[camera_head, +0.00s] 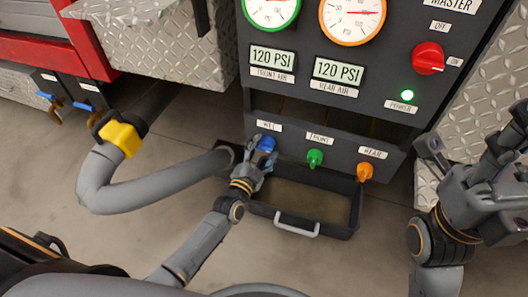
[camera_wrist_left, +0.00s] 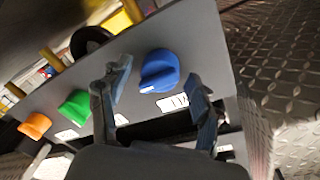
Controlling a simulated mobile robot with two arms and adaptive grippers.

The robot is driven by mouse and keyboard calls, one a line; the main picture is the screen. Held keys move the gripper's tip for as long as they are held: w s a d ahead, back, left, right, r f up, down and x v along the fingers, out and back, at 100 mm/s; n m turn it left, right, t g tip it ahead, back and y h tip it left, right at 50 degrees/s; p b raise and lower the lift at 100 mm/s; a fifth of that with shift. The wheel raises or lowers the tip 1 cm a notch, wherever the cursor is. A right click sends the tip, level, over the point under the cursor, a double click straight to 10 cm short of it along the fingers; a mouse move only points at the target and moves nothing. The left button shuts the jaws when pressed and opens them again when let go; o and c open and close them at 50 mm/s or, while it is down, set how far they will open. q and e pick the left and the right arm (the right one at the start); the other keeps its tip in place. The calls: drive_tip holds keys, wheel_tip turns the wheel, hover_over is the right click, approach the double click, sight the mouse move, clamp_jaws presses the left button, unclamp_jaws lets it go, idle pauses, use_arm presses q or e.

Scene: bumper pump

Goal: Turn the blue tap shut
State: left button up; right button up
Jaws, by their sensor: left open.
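The blue tap (camera_head: 267,144) is a round knob under the "WET" label (camera_head: 268,126) on the dark pump panel. In the left wrist view the blue tap (camera_wrist_left: 158,70) shows a white mark on its edge near the label. My left gripper (camera_head: 262,151) is open at the blue tap. In the wrist view its two fingers (camera_wrist_left: 158,78) stand on either side of the knob, with a gap on each side; whether they touch it I cannot tell. My right gripper (camera_head: 474,135) is held to the right of the panel, fingers apart, seemingly empty.
A green tap (camera_head: 314,158) and an orange tap (camera_head: 364,172) sit right of the blue one. A dark tray (camera_head: 340,222) with a handle lies below. A grey hose with a yellow coupling (camera_head: 121,138) and small blue-handled valves (camera_head: 85,107) are at left.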

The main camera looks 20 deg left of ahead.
use_arm(q)
drive_tip(key=c, duration=1.2)
drive_tip(key=shift+o, duration=0.2)
drive_tip(key=shift+n, duration=0.3)
drive_tip(key=n+p, duration=0.1)
drive_tip(key=n, duration=0.2)
drive_tip(key=shift+n, duration=0.3)
drive_tip(key=n, duration=0.4)
drive_tip(key=shift+n+t+p, duration=0.3)
drive_tip(key=shift+n+p, duration=0.1)
drive_tip(key=n, duration=0.4)
drive_tip(key=shift+f+n+t+y, duration=0.1)
drive_tip(key=shift+n+t+y, duration=0.2)
drive_tip(key=shift+n+y, duration=0.1)
drive_tip(key=n, duration=0.5)
drive_tip(key=shift+y, duration=0.4)
